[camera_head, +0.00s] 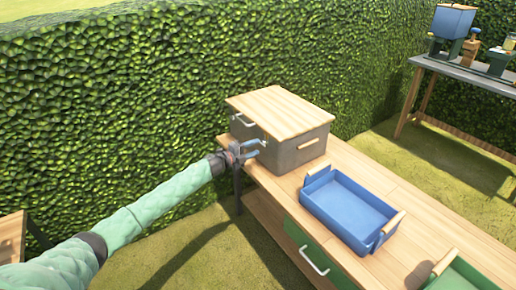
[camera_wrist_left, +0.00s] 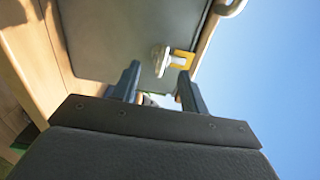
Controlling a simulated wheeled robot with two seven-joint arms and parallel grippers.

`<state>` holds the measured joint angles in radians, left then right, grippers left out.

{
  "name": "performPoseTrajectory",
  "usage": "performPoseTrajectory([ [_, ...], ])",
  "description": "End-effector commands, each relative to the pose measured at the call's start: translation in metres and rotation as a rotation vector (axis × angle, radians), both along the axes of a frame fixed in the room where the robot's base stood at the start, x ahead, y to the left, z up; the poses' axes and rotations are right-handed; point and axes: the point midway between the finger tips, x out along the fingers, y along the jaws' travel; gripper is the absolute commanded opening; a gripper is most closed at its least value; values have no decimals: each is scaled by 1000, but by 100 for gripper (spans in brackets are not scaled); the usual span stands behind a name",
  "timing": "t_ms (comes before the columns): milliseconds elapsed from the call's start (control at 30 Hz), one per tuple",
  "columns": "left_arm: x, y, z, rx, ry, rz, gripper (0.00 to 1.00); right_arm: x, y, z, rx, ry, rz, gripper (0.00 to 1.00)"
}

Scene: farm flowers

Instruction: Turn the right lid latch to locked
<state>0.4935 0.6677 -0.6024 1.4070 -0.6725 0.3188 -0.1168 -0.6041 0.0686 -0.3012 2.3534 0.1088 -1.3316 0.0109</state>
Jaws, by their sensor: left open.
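A grey box (camera_head: 291,151) with a wooden lid (camera_head: 280,109) stands on the far end of the wooden table. My left gripper (camera_head: 255,147) is at the box's near front side, its fingers pointing at the box wall. In the left wrist view the open jaws (camera_wrist_left: 159,85) face a small light latch (camera_wrist_left: 161,60) with a yellow plate (camera_wrist_left: 182,59) on the grey wall, just below the lid edge. The latch lies ahead of and between the fingertips, with a gap that I cannot measure. The latch's turn is unclear in the head view. My right gripper is not in view.
A blue tray (camera_head: 311,188) with wooden handles stands to the right of the box on the wooden table (camera_head: 378,173). A green tray (camera_head: 434,278) is at the lower right. A hedge (camera_head: 130,110) rises behind. A second table (camera_head: 463,71) with equipment stands at the back right.

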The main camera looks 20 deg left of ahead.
Motion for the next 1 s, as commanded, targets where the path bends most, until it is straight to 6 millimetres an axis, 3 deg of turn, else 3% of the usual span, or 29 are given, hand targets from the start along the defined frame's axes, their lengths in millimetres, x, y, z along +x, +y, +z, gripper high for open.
performPoseTrajectory([
  [200,-26,20,-3,2,1,-1,44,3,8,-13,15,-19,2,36],
  [400,-37,28,-1,0,0,-1,44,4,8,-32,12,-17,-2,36],
  [1000,-34,35,-2,-5,10,36,44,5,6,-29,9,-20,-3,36],
])
